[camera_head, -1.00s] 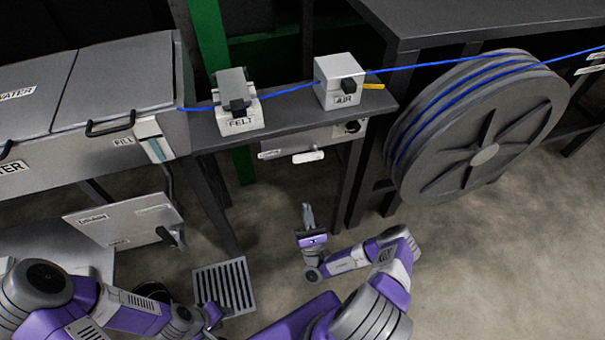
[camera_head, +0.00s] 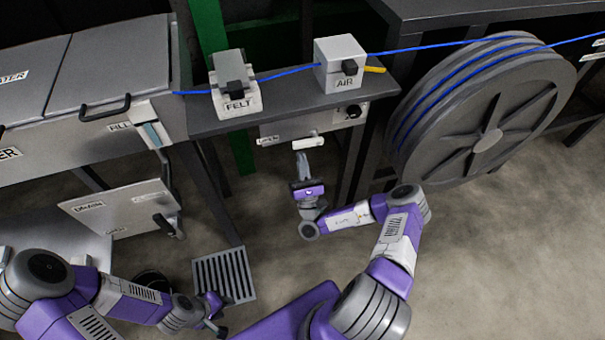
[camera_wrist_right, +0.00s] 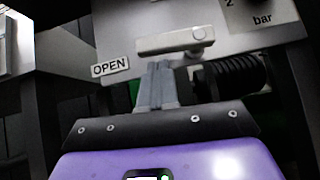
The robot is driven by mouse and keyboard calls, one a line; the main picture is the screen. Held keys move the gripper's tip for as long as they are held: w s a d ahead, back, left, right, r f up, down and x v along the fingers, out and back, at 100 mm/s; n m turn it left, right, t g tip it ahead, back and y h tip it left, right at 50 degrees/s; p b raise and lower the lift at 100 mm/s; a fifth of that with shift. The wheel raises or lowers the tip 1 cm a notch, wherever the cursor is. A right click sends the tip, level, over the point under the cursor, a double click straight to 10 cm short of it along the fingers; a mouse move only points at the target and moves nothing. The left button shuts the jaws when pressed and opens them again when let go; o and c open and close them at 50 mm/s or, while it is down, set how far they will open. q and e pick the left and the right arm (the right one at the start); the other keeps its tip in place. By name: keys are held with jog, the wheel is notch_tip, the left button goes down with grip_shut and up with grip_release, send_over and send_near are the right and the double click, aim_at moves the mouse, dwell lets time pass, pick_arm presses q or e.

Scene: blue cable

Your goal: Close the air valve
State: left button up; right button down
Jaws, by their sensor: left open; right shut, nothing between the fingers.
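The air valve's pale lever (camera_head: 307,141) lies roughly level on the grey panel under the shelf. In the right wrist view the lever (camera_wrist_right: 176,40) lies crosswise, with its pivot at its right end and the OPEN label (camera_wrist_right: 110,67) below its left end. My right gripper (camera_head: 302,157) is just below and in front of the lever. In the right wrist view its fingers (camera_wrist_right: 156,68) are together and empty, their tips close under the lever; I cannot tell whether they touch. My left gripper (camera_head: 214,308) is open, low near the floor grate, away from the valve.
The AIR box (camera_head: 340,65) and FELT box (camera_head: 236,88) stand on the shelf (camera_head: 290,99), with the blue cable (camera_head: 287,73) running through. A large cable reel (camera_head: 490,115) stands at the right. A gauge (camera_head: 350,110) sits right of the lever. A dark coil (camera_wrist_right: 235,78) is right of my fingers.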

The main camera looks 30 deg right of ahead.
jog(key=shift+r, duration=0.5)
jog(key=shift+a+r+p, duration=0.1)
jog(key=shift+r+p, duration=0.1)
jog(key=shift+p, duration=0.2)
